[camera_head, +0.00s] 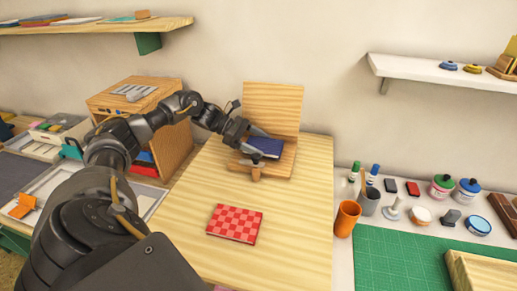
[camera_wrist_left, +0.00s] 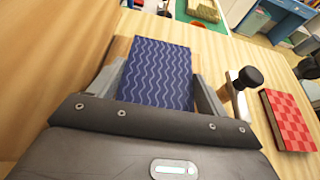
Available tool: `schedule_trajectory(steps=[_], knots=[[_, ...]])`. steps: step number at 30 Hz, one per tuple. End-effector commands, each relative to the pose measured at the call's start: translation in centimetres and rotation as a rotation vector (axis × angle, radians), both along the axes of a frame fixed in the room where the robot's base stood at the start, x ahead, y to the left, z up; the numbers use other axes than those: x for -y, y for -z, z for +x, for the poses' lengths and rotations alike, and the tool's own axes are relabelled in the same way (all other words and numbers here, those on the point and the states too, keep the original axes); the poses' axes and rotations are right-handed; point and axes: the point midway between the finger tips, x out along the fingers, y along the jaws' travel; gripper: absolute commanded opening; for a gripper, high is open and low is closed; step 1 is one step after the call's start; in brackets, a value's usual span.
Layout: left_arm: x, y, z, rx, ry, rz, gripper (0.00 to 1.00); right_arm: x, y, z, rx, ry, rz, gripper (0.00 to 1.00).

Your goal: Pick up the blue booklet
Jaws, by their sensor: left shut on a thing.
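The blue booklet (camera_head: 266,147) has pale wavy lines on its cover. In the head view it is at the wooden stand (camera_head: 277,165), in front of its upright back board. It fills the middle of the left wrist view (camera_wrist_left: 157,75). My left gripper (camera_head: 258,143) is shut on the booklet, with one finger at each side of it in the left wrist view. I cannot tell whether the booklet still touches the stand. My right gripper is not in view.
A red checkered booklet (camera_head: 235,223) lies flat on the wooden table (camera_head: 300,245) nearer to me. A black-knobbed post (camera_wrist_left: 246,80) stands close to the gripper. An orange cup (camera_head: 347,218) and a green mat (camera_head: 405,260) are on the right. A wooden cabinet (camera_head: 172,150) stands left.

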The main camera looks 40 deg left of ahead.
Motion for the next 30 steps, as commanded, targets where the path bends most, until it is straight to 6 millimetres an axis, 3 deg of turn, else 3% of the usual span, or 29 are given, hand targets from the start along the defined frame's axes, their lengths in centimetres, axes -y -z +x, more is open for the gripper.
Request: schedule_trajectory(steps=[11, 21, 30], knots=[[4.3, -6.6, -3.0, 0.007, 0.005, 0.005, 0.52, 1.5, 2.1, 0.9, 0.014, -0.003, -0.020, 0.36], [9.9, -9.5, -6.7, 0.004, 0.003, 0.003, 0.52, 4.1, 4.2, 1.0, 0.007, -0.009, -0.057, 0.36], [11.6, -10.8, -7.8, 0.002, 0.001, 0.000, 0.52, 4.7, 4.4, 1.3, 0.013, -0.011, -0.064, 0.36]])
